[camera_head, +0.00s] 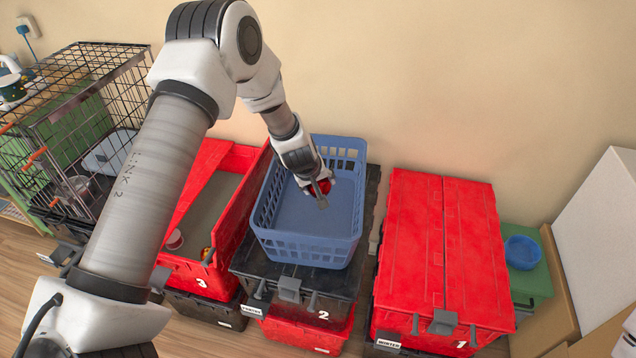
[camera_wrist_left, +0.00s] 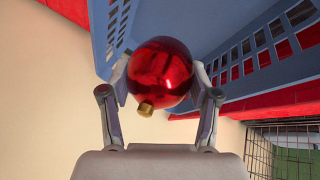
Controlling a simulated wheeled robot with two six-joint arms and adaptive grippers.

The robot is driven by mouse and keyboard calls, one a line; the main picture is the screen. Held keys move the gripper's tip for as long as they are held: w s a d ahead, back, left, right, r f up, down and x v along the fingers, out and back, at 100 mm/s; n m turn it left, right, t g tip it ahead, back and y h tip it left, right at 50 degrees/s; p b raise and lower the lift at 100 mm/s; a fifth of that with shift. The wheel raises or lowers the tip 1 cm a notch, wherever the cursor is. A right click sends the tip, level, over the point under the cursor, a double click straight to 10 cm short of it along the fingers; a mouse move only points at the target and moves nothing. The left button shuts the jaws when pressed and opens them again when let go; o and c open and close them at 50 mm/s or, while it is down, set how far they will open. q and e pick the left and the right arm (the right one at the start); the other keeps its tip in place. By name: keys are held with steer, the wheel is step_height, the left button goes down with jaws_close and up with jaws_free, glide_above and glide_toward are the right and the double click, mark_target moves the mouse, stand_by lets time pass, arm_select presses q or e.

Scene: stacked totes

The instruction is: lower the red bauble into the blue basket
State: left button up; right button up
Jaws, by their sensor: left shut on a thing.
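The red bauble (camera_wrist_left: 160,74) is a shiny ball with a small gold cap, held between the fingers of my left gripper (camera_wrist_left: 160,92) in the left wrist view. In the head view a little of the bauble (camera_head: 325,186) shows beside the left gripper (camera_head: 320,192). The blue basket (camera_head: 305,246) has slotted walls and stands on the black lid of the stack marked 2. The left gripper is shut on the bauble over the basket's opening, near its back half. How far it is above the basket floor is hard to tell. My right gripper is not in view.
An open red tote (camera_head: 222,215) marked 3 stands left of the basket, with small things inside. A closed red tote (camera_head: 440,250) marked 1 stands to the right. A wire cage (camera_head: 85,130) is at the far left. A blue bowl (camera_head: 522,252) sits on a green box at right.

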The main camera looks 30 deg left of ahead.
arm_select(q)
steer(key=shift+w+d+r, duration=0.1)
steer(key=shift+w+d, duration=0.1)
steer(key=shift+w, duration=0.05)
steer(key=shift+a, duration=0.1)
step_height(320, 180, down, 16)
steer(key=b, duration=1.5)
steer(key=shift+f, duration=0.25)
steer(key=shift+f+b, duration=0.1)
steer(key=shift+b, duration=0.25)
steer(key=shift+s, duration=0.25)
